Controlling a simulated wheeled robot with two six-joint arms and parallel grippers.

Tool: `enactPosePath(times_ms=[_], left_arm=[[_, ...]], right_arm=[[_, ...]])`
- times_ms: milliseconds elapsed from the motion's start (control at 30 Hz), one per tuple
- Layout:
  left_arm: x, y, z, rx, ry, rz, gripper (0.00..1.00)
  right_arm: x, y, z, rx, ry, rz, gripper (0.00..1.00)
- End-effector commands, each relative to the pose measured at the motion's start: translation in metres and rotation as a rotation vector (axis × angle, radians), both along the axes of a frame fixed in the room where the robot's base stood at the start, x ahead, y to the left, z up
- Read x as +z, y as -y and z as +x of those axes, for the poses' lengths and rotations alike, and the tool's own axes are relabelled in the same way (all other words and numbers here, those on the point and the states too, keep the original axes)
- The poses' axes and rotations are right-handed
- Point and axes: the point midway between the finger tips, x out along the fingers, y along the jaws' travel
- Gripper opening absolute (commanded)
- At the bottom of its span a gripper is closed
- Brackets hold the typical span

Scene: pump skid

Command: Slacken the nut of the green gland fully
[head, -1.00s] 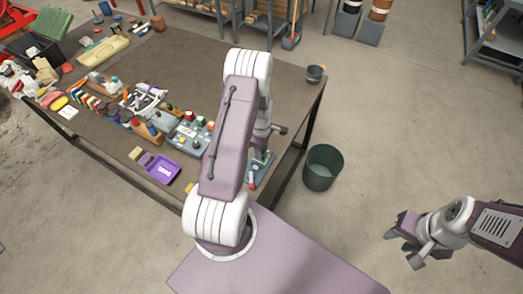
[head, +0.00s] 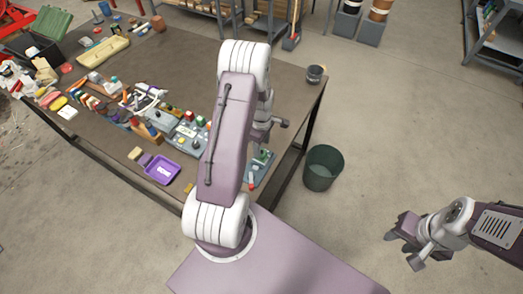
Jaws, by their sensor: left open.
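The pump skid (head: 263,174) stands on the bench near its right front edge, mostly behind my left arm. A small green part (head: 263,156) shows on it just right of the arm; I cannot tell whether it is the green gland, and no nut can be made out. My left gripper's wrist (head: 263,133) comes down over the skid, close to this green part. Its jaws are open, but the fingertips are largely hidden by the arm, and contact cannot be judged. My right gripper (head: 396,231) hangs over the floor at the right, away from the bench; its finger gap is unclear.
The bench (head: 150,70) carries many small items on its left. A purple tray (head: 163,169) lies near the front edge, left of my arm. A dark cup (head: 316,74) stands at the right corner. A green bin (head: 323,168) stands on the floor beside the bench.

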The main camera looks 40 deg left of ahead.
Motion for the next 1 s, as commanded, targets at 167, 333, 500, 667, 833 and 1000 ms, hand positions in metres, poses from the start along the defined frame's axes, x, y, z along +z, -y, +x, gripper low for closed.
enactPosePath(times_ms=[167, 333, 500, 667, 833, 1000], left_arm=[[0.035, 0.0, 0.001, 0.0, 0.004, 0.001, 0.56], [0.052, 0.0, 0.0, 0.0, 0.0, 0.0, 0.56], [0.053, 0.0, 0.0, 0.0, -0.001, 0.0, 0.56], [0.053, 0.0, 0.0, 0.0, -0.001, 0.0, 0.56], [0.053, 0.0, 0.0, -0.001, -0.001, 0.0, 0.56], [0.078, 0.031, 0.026, -0.098, 0.078, 0.028, 0.56]], right_arm=[[-0.009, 0.0, 0.0, 0.0, 0.0, 0.0, 0.36], [-0.01, 0.0, 0.0, 0.0, 0.0, 0.0, 0.36], [-0.01, 0.0, 0.0, 0.0, 0.0, 0.0, 0.36], [-0.01, 0.0, 0.0, 0.0, 0.0, 0.0, 0.36], [-0.01, 0.0, 0.0, 0.0, 0.0, 0.0, 0.36], [-0.021, 0.0, 0.0, 0.0, 0.0, 0.0, 0.36]])
